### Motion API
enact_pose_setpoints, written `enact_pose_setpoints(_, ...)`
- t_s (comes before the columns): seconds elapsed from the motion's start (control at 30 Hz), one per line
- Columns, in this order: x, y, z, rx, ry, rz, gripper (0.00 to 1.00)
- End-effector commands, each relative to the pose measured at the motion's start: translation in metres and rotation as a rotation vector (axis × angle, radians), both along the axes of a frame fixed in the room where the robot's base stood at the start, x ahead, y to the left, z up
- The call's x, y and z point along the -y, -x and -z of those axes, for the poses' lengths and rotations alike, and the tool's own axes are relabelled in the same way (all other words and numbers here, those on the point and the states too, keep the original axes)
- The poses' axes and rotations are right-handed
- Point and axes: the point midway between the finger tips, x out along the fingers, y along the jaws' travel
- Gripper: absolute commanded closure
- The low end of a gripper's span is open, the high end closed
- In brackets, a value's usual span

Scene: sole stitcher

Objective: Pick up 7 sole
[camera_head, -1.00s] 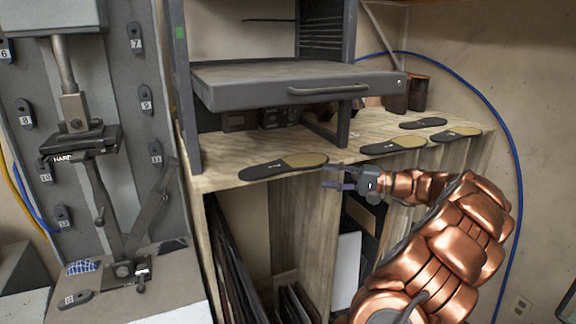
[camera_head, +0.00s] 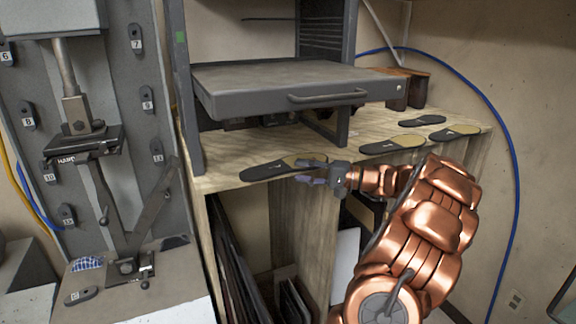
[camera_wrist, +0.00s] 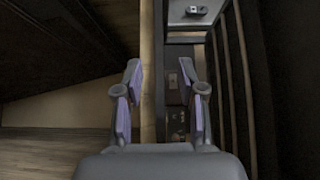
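Several dark soles with tan ends lie flat on the wooden bench top. The nearest sole (camera_head: 270,168) lies along the front edge at left. A pale mark shows on it, too small to read surely as 7. Another sole (camera_head: 392,145) lies further right, with one (camera_head: 455,132) and one (camera_head: 422,121) behind it. My gripper (camera_head: 303,171) is at the right, tan end of the nearest sole, at the bench's front edge. I cannot tell whether it touches. In the wrist view, the fingers (camera_wrist: 163,85) are apart with the bench edge between them; no sole is clear there.
A grey shelf with a handled drawer (camera_head: 290,85) stands over the bench (camera_head: 225,178), close above the nearest sole. Brown blocks (camera_head: 406,92) stand at the back. A grey panel with numbered tags (camera_head: 135,42) is at left. Open compartments hold upright boards (camera_head: 235,270) below.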

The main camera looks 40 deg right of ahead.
Motion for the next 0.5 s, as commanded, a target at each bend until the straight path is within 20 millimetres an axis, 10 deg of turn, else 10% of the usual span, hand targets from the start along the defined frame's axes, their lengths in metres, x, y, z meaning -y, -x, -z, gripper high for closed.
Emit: enact_pose_setpoints(0.5,-0.0002,0.0000,0.0003,-0.001,-0.001,-0.001,1.00)
